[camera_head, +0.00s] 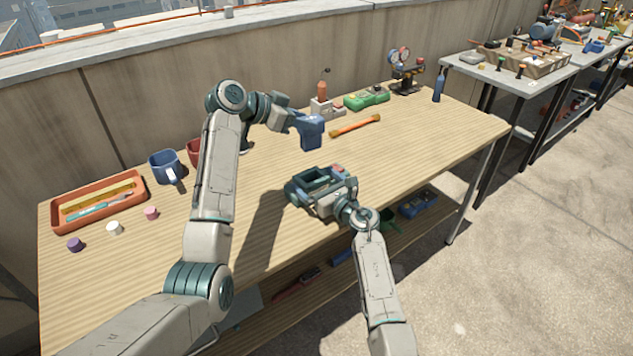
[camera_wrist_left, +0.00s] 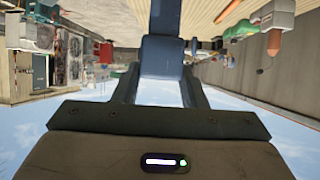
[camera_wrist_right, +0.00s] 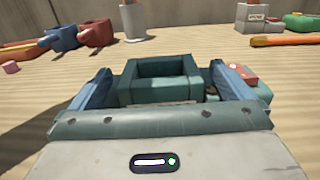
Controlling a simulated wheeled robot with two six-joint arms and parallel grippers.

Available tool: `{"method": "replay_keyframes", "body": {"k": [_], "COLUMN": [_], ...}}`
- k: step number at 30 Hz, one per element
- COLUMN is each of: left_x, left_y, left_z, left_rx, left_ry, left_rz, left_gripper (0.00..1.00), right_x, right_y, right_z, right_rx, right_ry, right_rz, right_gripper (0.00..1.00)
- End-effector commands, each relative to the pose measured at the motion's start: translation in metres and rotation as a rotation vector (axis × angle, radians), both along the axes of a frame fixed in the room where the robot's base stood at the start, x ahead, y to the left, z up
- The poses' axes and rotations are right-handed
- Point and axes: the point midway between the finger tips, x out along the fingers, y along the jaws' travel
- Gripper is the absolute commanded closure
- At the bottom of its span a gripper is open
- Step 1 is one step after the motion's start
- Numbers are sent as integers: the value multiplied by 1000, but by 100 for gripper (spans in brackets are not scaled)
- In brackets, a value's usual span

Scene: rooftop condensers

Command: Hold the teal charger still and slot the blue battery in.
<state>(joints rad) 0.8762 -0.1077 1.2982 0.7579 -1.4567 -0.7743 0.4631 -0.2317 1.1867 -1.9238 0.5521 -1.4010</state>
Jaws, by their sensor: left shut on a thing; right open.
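The teal charger (camera_head: 303,186) stands on the wooden workbench near its front edge, with an open rectangular socket facing up. The socket also shows in the right wrist view (camera_wrist_right: 165,68). My right gripper (camera_head: 332,196) is open around the charger, one finger on each side in the right wrist view; contact cannot be told. My left gripper (camera_head: 297,121) is shut on the blue battery (camera_head: 311,134) and holds it above the bench, behind the charger. The battery also shows between the left fingers in the left wrist view (camera_wrist_left: 161,55). A red part (camera_wrist_right: 240,73) shows at the charger's right.
An orange stick-like tool (camera_head: 355,125), a white block (camera_head: 325,110) and a green device (camera_head: 366,98) lie behind. A blue mug (camera_head: 163,166), a red mug (camera_head: 193,150) and an orange tray (camera_head: 138,183) are at left. Bench right of the charger is clear.

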Motion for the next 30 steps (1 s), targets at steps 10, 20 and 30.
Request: {"method": "replay_keyframes", "body": {"k": [10,20,30], "left_x": [0,0,-3], "left_y": [0,0,-1], "left_z": [1,1,-51], "left_rx": [0,0,-9], "left_ry": [-1,-1,-1], "left_rz": [0,0,91], "left_gripper": [92,92,92], "right_x": [3,3,3], "right_y": [2,2,2], "right_z": [0,0,0], "right_rx": [0,0,0], "right_ry": [0,0,0], "right_rz": [0,-1,-1], "right_gripper": [0,62,62]}}
